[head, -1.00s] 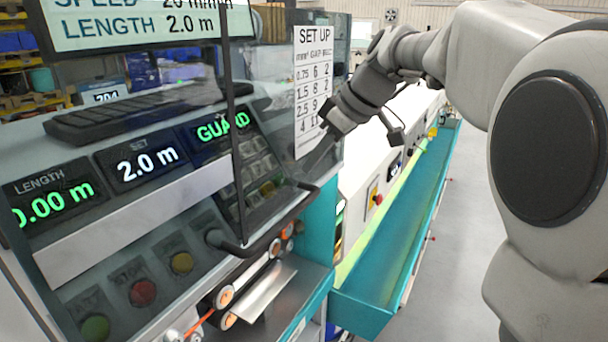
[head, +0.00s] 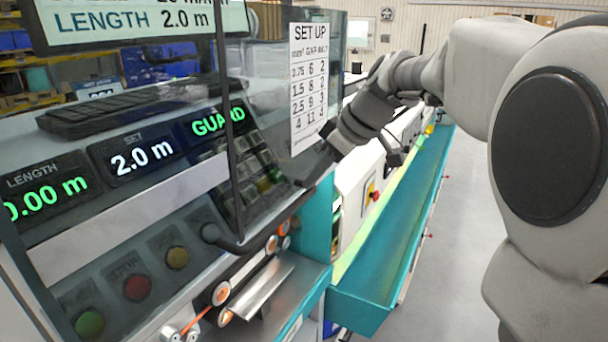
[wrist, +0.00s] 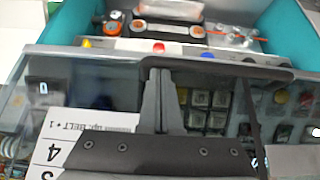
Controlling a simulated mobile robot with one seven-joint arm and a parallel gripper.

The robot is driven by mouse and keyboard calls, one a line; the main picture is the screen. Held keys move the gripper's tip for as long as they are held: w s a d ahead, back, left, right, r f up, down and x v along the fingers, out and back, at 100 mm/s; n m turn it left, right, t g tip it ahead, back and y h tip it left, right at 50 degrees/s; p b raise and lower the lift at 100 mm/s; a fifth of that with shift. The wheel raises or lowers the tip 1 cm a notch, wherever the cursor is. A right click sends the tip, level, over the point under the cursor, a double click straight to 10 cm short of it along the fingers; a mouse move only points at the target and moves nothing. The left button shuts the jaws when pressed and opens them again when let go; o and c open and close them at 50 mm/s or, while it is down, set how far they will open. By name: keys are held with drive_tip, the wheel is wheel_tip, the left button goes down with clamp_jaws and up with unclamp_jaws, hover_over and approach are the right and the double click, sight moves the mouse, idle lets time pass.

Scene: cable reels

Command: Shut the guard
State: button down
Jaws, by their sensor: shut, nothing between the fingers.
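The guard is a clear panel with a dark lower bar (head: 268,229), in front of the machine's displays and keys in the head view. Its bar hangs above the orange-rimmed rollers (head: 222,293), which are uncovered. In the wrist view the bar (wrist: 215,65) crosses the upper part of the picture, with the rollers beyond it. My gripper (head: 308,178) is shut and empty, near the bar's right end. In the wrist view my gripper's fingertips (wrist: 158,73) are close to the bar; I cannot tell whether they touch it. A display (head: 217,121) reads GUARD in green.
A SET UP sheet (head: 309,85) is close to the left of my wrist. A long teal trough (head: 385,240) runs along the machine to the right. Grey floor (head: 440,270) is clear beyond it. Coloured buttons (head: 136,287) are on the lower left panel.

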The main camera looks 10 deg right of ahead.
wheel_tip(320, 180, down, 37)
drive_tip(key=b, duration=3.1)
drive_tip(key=shift+f+b, duration=0.2)
drive_tip(key=shift+b, duration=0.1)
drive_tip(key=shift+s+f, duration=0.1)
drive_tip(key=shift+f, duration=0.1)
drive_tip(key=shift+r, duration=0.1)
